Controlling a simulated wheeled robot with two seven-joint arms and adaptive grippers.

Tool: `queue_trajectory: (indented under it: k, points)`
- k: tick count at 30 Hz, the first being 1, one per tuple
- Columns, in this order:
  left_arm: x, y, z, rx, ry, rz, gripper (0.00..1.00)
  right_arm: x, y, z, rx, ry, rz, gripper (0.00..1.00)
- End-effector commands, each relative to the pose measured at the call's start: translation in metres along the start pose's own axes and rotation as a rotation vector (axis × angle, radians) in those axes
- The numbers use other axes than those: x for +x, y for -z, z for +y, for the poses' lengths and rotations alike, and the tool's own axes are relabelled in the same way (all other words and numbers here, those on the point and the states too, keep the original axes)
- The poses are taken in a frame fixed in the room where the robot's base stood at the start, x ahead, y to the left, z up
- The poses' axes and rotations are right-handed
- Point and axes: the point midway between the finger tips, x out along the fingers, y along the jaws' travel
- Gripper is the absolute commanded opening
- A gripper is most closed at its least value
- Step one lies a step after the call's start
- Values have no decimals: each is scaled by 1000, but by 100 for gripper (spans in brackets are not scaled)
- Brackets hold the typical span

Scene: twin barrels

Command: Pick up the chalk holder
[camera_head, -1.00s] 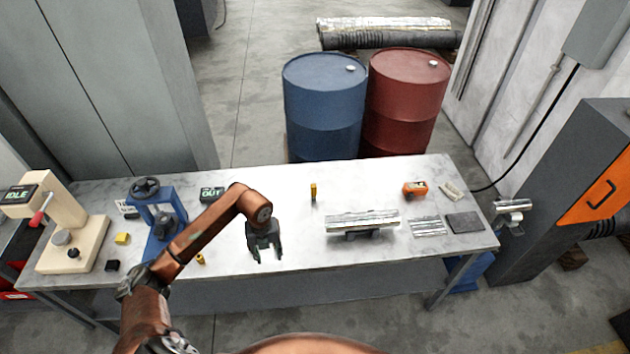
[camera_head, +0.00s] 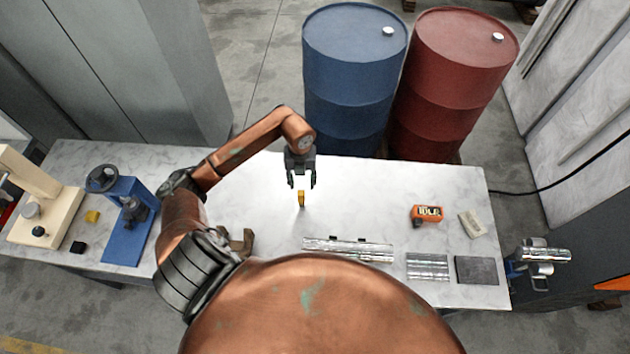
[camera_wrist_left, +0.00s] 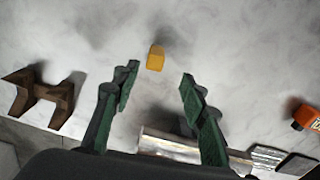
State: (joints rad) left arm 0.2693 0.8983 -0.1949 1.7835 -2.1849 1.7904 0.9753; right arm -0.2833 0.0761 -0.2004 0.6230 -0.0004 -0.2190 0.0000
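The chalk holder appears to be the small yellow upright piece (camera_head: 301,199) standing on the white marbled bench. It also shows in the left wrist view (camera_wrist_left: 155,58), just beyond the fingertips and near the middle between them. My left gripper (camera_head: 301,184) is over the bench with its fingers pointing down, close to the yellow piece. In the left wrist view, its green-padded fingers (camera_wrist_left: 160,76) are spread apart with nothing between them.
A shiny metal bar (camera_head: 348,249) lies toward the bench's front, near a brown bracket (camera_wrist_left: 40,97). An orange device (camera_head: 426,215), a pale block (camera_head: 472,224) and a dark plate (camera_head: 476,270) lie right. A blue press (camera_head: 128,222) stands left. Blue and red barrels stand behind.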

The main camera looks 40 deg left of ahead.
Motion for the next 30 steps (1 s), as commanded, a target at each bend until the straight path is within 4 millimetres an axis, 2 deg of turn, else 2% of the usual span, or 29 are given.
queue_trajectory:
  k: [1, 3, 13, 16, 21, 30]
  points:
    - [2, 1, 1, -1, -1, 1, 40, -1, -10, -2, 3, 2, -13, 68]
    - [6, 1, 1, -1, -1, 2, 40, -3, -17, -4, 5, 3, -22, 68]
    - [43, -1, -3, 8, -3, 8, 40, -17, -33, -2, 9, 1, -40, 68]
    - [58, 0, 0, 7, -3, 8, 40, -24, -28, 2, 6, -2, -35, 68]
    - [76, -2, 0, 8, -2, 4, 40, -25, -9, 7, 1, -7, -12, 68]
    - [80, -2, 1, 8, -3, 3, 38, -25, -12, 6, 2, -6, -16, 68]
